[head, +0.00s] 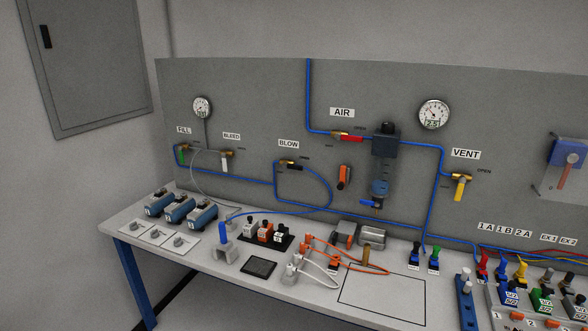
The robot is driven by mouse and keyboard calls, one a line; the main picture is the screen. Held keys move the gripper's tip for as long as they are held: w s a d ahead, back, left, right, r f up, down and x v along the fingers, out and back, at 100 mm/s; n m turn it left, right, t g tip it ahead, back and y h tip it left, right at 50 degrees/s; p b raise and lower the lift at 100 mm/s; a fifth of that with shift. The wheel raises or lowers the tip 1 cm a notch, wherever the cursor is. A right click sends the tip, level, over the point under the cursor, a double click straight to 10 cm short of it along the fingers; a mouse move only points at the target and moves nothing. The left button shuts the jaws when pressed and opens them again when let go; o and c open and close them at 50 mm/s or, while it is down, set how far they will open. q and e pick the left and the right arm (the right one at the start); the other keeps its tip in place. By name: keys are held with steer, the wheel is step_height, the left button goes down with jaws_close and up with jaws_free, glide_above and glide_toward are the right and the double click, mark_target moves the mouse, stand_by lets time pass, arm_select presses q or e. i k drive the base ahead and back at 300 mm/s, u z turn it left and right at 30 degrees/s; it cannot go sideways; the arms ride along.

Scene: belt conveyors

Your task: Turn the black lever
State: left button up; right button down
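The black lever (281,167) is small and dark. It sits on a brass valve under the BLOW label (288,144) on the grey back panel. It appears to hang down from the valve, but it is too small to tell its exact angle. A blue hose runs from this valve to the right and loops down. Neither of my grippers is in view.
Other valves on the panel have a green lever (181,155), a white lever (224,164), a red lever (350,138) and a yellow lever (460,188). Below, the bench (215,272) holds blue devices (179,208), plugs and cables. An outlined rectangle (385,294) is mostly bare.

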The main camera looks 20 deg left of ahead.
mark_target(285, 164)
steer(key=z, duration=0.05)
steer(key=k, duration=0.55)
steer(key=u, duration=0.7)
steer(key=i, duration=1.4)
steer(key=z, duration=0.65)
